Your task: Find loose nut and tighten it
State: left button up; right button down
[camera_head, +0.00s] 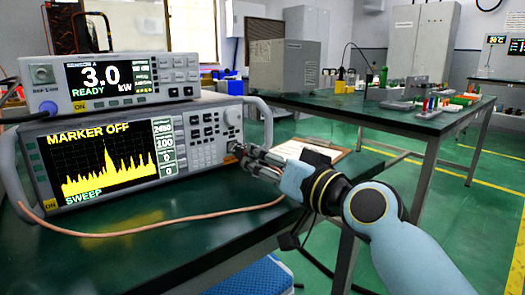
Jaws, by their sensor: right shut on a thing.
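The lower instrument (120,150), with a yellow sweep trace and the words MARKER OFF, stands on the dark table. My right gripper (242,152) reaches in from the right, with its fingertips at the connector on the lower right of this instrument's front panel. It is shut on the nut there, which is mostly hidden by the fingers. Whether the nut is loose cannot be told. A thin copper-coloured cable (150,232) loops across the table front and passes below the gripper. My left gripper is out of view.
A smaller power meter (110,78) reading 3.0 kW sits on top of the lower instrument. A second table (380,108) with a grey box and small parts stands behind. The near tabletop is mostly clear.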

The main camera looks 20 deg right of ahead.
jog(key=m+p, duration=0.2)
jog(key=m, duration=0.1)
jog(key=shift+r+m, duration=0.15)
jog(key=shift+m, duration=0.25)
jog(key=m+p, duration=0.2)
jog(key=m, duration=0.2)
jog(key=shift+m+p, duration=0.4)
jog(key=shift+m, duration=0.9)
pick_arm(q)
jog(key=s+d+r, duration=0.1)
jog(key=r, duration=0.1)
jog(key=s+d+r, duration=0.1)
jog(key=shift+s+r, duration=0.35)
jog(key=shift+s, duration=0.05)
pick_arm(e)
jog(key=shift+f, duration=0.2)
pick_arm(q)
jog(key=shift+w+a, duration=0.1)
pick_arm(e)
jog(key=c, duration=1.1)
grip_release()
jog(key=shift+s+d, duration=0.1)
jog(key=shift+s, duration=0.05)
